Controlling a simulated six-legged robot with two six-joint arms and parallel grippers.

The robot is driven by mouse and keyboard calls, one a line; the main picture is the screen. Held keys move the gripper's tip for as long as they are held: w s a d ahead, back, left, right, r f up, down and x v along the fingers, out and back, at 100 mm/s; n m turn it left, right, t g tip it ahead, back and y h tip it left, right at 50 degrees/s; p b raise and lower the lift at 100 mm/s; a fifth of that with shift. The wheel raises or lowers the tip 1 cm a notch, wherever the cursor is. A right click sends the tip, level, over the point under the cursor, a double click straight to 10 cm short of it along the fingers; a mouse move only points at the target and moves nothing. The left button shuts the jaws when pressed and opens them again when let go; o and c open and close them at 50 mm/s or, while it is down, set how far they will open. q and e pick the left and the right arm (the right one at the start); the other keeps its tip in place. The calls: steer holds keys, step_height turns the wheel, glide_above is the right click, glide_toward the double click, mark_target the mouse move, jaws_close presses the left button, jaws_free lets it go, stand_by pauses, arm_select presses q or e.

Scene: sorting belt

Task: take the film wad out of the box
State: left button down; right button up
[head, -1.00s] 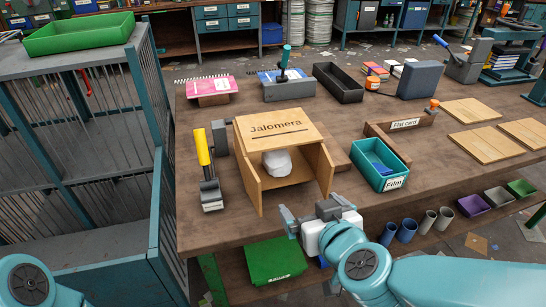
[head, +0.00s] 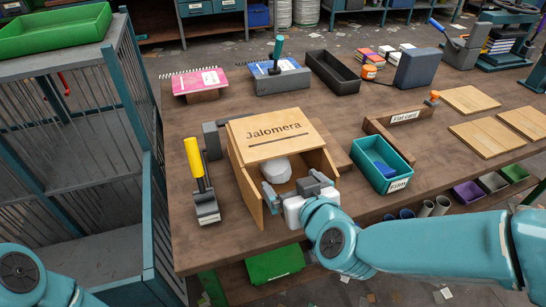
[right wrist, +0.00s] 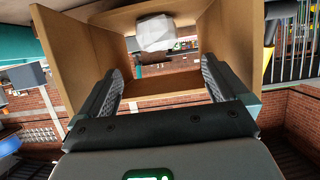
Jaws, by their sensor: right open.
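The wooden box (head: 243,172), marked "Jalomera" on its top, stands on the table with its open front towards me. The pale, crumpled film wad (head: 276,168) is inside it; in the right wrist view the wad (right wrist: 155,33) shows beyond and between the fingers. My right gripper (head: 295,184) is at the open front of the box, jaws apart and empty. In the right wrist view the two fingers (right wrist: 163,76) reach between the side walls, short of the wad. My left gripper is out of view.
A teal tray (head: 405,178) labelled "Film" stands right of the box, with a blue item inside. A yellow-handled tool (head: 196,165) stands close on the left. A wooden "Flat card" holder (head: 385,128) is behind the tray. Bare tabletop lies in front of the tool.

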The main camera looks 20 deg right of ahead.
mark_target(275, 165)
steer(key=x, duration=0.3)
steer(key=b+x, duration=0.1)
steer(key=x, duration=0.2)
steer(key=shift+w+f, duration=0.3)
steer(key=shift+f, duration=0.1)
steer(key=shift+w+f, duration=0.1)
steer(key=shift+w, duration=0.3)
steer(key=x, duration=0.4)
steer(key=shift+w+d+f+b, duration=0.1)
steer(key=shift+w+f+b, duration=0.05)
steer(key=shift+w+b, duration=0.2)
steer(key=shift+c, duration=0.3)
steer(key=c, duration=1)
